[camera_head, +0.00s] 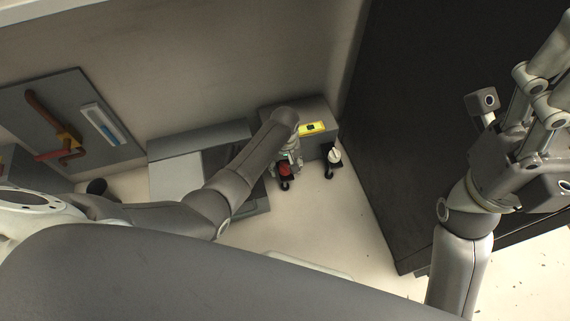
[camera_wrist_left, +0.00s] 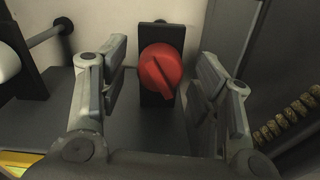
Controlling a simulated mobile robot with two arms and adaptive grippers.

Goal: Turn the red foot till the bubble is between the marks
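The red foot (camera_head: 285,169) is a round knob with a raised ridge, on a dark bracket at the front of a grey box (camera_head: 306,112). In the left wrist view the red foot (camera_wrist_left: 160,71) sits between the spread fingers of my left gripper (camera_wrist_left: 163,78), with gaps on both sides. A white foot (camera_head: 334,155) is to its right in the head view. A yellow level (camera_head: 311,128) lies on the box; its bubble and marks are too small to read. My right gripper (camera_head: 515,95) is open and empty, far to the right.
A tall dark cabinet (camera_head: 400,130) stands right of the box. A grey panel (camera_head: 70,120) with a reddish-brown handle (camera_head: 45,110) is on the left. A grey unit (camera_head: 175,180) sits left of the box. Pale floor is clear in front of the feet.

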